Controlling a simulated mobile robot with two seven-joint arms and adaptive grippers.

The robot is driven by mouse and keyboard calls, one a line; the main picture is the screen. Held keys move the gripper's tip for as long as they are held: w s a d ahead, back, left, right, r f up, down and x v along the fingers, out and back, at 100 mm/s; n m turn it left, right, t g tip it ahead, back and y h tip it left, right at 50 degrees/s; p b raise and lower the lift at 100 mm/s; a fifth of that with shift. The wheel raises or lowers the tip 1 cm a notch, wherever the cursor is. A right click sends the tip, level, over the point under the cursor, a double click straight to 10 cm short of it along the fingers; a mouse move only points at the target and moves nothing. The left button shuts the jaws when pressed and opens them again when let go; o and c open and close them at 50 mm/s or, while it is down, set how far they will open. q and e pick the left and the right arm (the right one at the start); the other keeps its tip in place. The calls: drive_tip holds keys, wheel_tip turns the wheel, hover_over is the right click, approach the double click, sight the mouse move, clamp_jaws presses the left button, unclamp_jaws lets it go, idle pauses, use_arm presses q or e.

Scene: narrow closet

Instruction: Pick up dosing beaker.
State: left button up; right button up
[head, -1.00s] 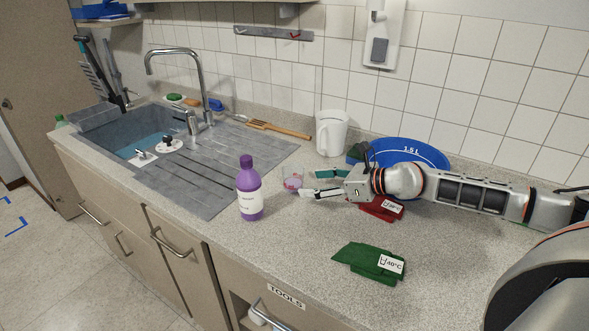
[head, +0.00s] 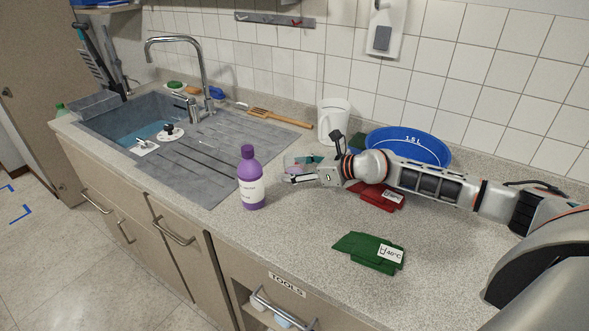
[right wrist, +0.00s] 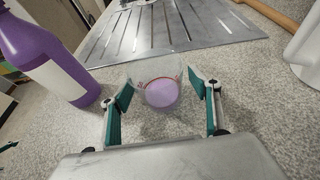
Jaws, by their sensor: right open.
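The dosing beaker (right wrist: 160,88) is a small clear cup, with purple showing inside it. In the right wrist view it stands on the counter between the two green-padded fingers of my right gripper (right wrist: 162,98). The fingers are spread on either side of it, and a contact cannot be made out. In the head view my right gripper (head: 287,171) reaches in from the right, and its fingers largely hide the beaker. My left gripper is not in view.
A purple bottle (head: 250,180) stands just left of my right gripper; it also shows in the right wrist view (right wrist: 40,50). A white jug (head: 333,120) and blue bowl (head: 410,146) stand behind. Red cloth (head: 372,196) and green cloth (head: 362,250) lie nearer. The sink (head: 140,125) is left.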

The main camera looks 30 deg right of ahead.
drive_tip(key=shift+c, duration=0.4)
drive_tip(key=c, duration=1.2)
drive_tip(key=shift+o, duration=0.2)
drive_tip(key=shift+r, duration=0.2)
